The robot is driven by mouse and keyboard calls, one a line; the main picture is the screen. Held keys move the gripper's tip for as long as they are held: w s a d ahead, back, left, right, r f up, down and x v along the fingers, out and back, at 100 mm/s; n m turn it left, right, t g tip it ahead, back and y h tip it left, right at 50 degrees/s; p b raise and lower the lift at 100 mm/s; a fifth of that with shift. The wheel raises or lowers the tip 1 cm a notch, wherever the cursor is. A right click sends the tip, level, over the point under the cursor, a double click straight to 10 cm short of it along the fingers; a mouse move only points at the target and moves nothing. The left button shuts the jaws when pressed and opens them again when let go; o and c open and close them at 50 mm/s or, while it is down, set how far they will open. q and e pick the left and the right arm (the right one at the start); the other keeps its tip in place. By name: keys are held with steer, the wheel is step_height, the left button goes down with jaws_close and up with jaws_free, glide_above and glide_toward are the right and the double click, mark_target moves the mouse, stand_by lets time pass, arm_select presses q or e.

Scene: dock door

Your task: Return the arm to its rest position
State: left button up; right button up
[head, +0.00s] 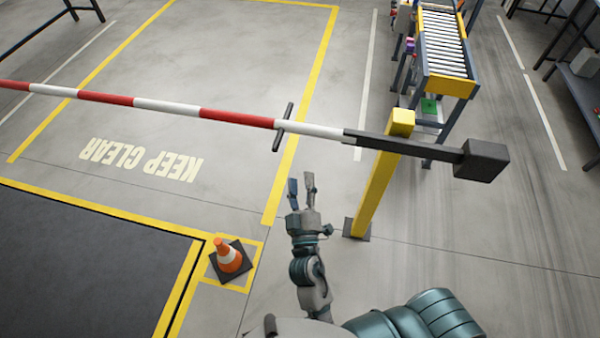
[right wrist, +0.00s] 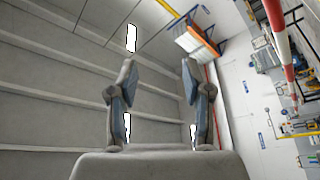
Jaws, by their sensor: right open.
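My right gripper (head: 301,186) is raised in the middle of the head view, its fingers apart with nothing between them. In the right wrist view its two fingers (right wrist: 158,80) stand apart, with the wall or ceiling behind them. The red and white barrier arm (head: 165,104) lies across the head view, beyond and above the gripper in the picture. A short dark crossbar handle (head: 283,127) sits on it, apart from the fingers. The barrier arm also shows at the right of the right wrist view (right wrist: 278,38). My left gripper is not in view.
A yellow post (head: 380,185) carries the barrier at its dark counterweight end (head: 480,160), right of my right gripper. An orange cone (head: 229,256) stands on the floor to the left. A roller conveyor (head: 444,45) stands at the back right. The floor between gripper and cone is clear.

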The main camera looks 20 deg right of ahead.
stand_by(0.5)
steer(key=w+a+f+n+g+y, duration=0.1)
steer(key=a+f+g+y, duration=0.25)
steer(key=f, duration=1.05)
steer(key=w+a+f+n+g+y, duration=0.1)
steer(key=a+f+g+y, duration=0.3)
steer(key=f, duration=0.9)
steer(key=s+f+g, duration=0.1)
steer(key=s+f, duration=0.3)
steer(key=f, duration=0.6)
steer(key=s+f+g, duration=0.1)
steer(key=s+f, duration=0.3)
steer(key=f, duration=0.6)
steer(key=s+d+f+m+g, duration=0.2)
steer(key=s+d+f+g, duration=0.1)
steer(key=s+f, duration=0.6)
steer(key=s+d+f+m+g, duration=0.1)
steer(key=s+d+f, duration=0.3)
steer(key=s, duration=0.4)
steer(key=s+d+f+m+g+h, duration=0.1)
steer(key=s+d+f+g, duration=0.2)
steer(key=s+d+f, duration=0.2)
steer(key=s+d+f+m+g+h, duration=0.1)
steer(key=s+d+f, duration=0.4)
steer(key=s, duration=0.6)
steer(key=shift+s+f+m+g, duration=0.15)
steer(key=shift+f+m+g, duration=0.4)
steer(key=shift+g, duration=0.3)
